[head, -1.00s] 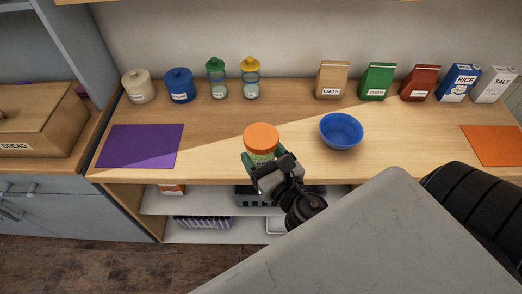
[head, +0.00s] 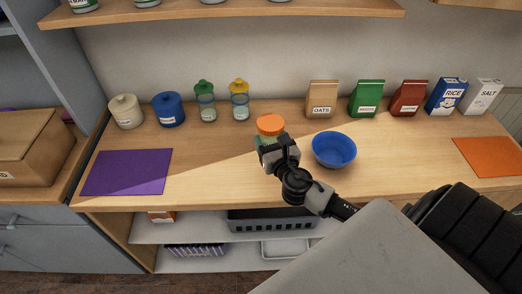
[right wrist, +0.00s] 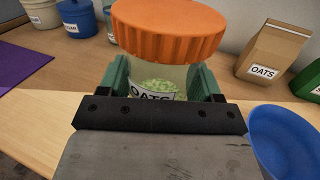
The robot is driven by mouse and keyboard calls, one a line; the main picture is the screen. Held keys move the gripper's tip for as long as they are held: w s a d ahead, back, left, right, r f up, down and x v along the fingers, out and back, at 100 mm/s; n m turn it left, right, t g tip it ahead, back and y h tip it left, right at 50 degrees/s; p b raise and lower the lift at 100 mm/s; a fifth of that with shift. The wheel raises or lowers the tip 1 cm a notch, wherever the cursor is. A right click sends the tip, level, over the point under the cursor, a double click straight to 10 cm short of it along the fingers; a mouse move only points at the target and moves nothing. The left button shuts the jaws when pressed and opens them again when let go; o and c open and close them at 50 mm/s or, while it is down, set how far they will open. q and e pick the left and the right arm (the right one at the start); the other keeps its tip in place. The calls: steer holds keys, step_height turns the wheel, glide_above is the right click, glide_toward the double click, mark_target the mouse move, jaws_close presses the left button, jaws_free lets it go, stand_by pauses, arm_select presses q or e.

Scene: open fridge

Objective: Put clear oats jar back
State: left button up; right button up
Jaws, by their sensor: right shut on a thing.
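The clear oats jar has an orange lid (head: 270,125), and in the right wrist view its see-through body (right wrist: 158,80) shows pale green contents and a label reading OATS. My right gripper (head: 272,148) is shut on the jar, with green fingers on both sides of its body below the lid in the right wrist view (right wrist: 160,85). The jar is upright over the wooden counter (head: 225,180), left of the blue bowl (head: 333,150). Its base is hidden, so I cannot tell whether it touches the counter. My left gripper is not in view.
Along the back stand canisters (head: 168,110), green- and yellow-lidded jars (head: 239,102), a tan OATS bag (head: 321,99) and several other packages. A purple mat (head: 128,172) lies left, an orange mat (head: 490,156) right. An upper shelf (head: 230,16) holds more jars.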

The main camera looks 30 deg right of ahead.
steer(key=shift+w+a+f, duration=0.35)
steer(key=shift+w+f, duration=0.1)
steer(key=shift+w, duration=0.2)
steer(key=shift+w+a+f, duration=0.35)
steer(key=shift+w+f, duration=0.1)
steer(key=shift+w, duration=0.15)
steer(key=shift+f+b, duration=0.6)
steer(key=shift+f, duration=1.35)
steer(key=shift+f, duration=0.1)
steer(key=o, duration=1)
steer(key=shift+o, duration=0.2)
